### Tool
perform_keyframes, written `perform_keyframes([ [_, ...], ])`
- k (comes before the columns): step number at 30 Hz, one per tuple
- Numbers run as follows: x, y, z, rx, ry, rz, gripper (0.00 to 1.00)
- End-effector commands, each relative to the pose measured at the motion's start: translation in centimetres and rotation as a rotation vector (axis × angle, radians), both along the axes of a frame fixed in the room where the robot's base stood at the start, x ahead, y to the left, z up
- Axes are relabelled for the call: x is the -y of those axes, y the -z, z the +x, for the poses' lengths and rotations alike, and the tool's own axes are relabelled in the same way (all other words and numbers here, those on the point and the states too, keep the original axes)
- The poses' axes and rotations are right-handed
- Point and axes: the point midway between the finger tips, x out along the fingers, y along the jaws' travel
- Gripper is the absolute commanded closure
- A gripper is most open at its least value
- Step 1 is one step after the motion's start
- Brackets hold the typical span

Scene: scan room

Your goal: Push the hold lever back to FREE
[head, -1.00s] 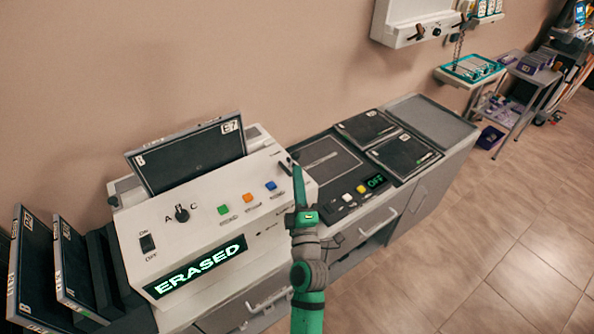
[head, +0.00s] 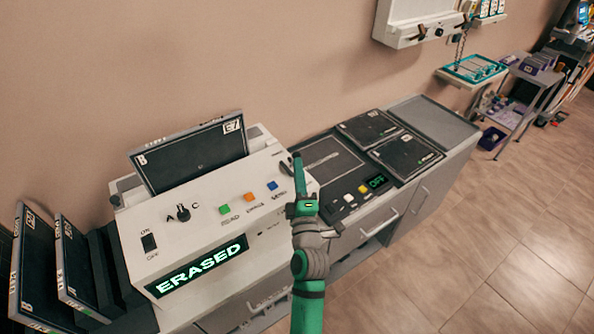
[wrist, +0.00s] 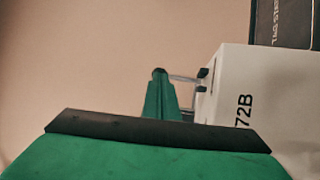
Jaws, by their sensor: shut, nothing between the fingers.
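The white reader box (head: 215,215) stands on the counter, its display reading ERASED. My gripper (head: 297,158) is shut and empty, fingers raised beside the box's right end. A small dark part (head: 286,168) beside the fingers on that end may be the hold lever; its setting cannot be read. In the wrist view my green fingers (wrist: 160,75) stand left of the white box (wrist: 225,95), which is marked 72B. A thin grey rod (wrist: 183,78) with dark fittings (wrist: 203,73) runs between the box and the fingertips; whether it touches them is unclear.
A plate marked E7 (head: 190,155) stands in the box's top. Several dark plates (head: 75,260) lean at the left.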

Motion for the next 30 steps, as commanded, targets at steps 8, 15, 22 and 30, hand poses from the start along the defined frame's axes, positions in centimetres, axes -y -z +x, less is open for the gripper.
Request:
perform_keyframes([
  [8, 0.8, -0.8, 0.5, -0.068, 0.016, -0.051, 1.00],
  [15, 0.2, -1.7, 1.2, -0.162, 0.014, -0.119, 1.00],
  [22, -1.8, -2.6, 2.2, -0.292, -0.003, -0.213, 1.00],
  [30, -3.0, -3.0, 3.4, -0.400, -0.008, -0.289, 1.00],
])
